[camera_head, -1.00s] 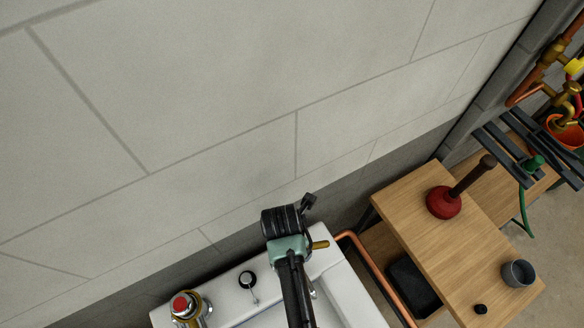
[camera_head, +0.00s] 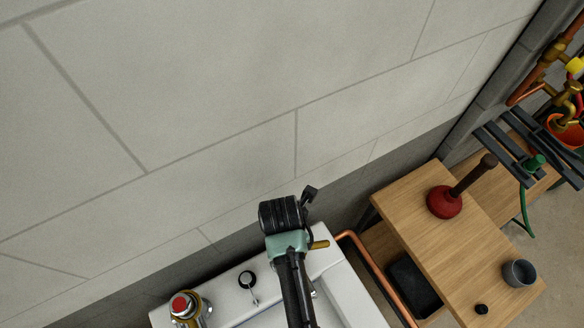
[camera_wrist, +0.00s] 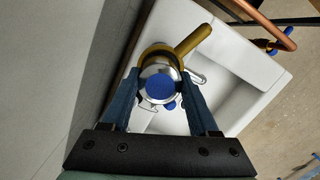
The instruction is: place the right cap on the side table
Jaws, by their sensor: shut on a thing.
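The right cap (camera_wrist: 160,89), a chrome ring with a blue top, is between the two blue fingers of my gripper (camera_wrist: 160,80) in the wrist view. The gripper is shut on it. The cap lines up with the brass right tap (camera_wrist: 186,41); I cannot tell whether it still touches the tap. In the head view my arm hides the cap and fingers, and only the tap's brass spout (camera_head: 320,244) shows. The wooden side table (camera_head: 428,238) stands to the right of the white basin (camera_head: 345,290).
A red plunger (camera_head: 444,202), a grey cup (camera_head: 518,273) and a small black piece (camera_head: 481,309) stand on the table. Its middle is bare. A copper pipe (camera_head: 375,270) runs between basin and table. The red-capped left tap (camera_head: 184,306) is on the basin.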

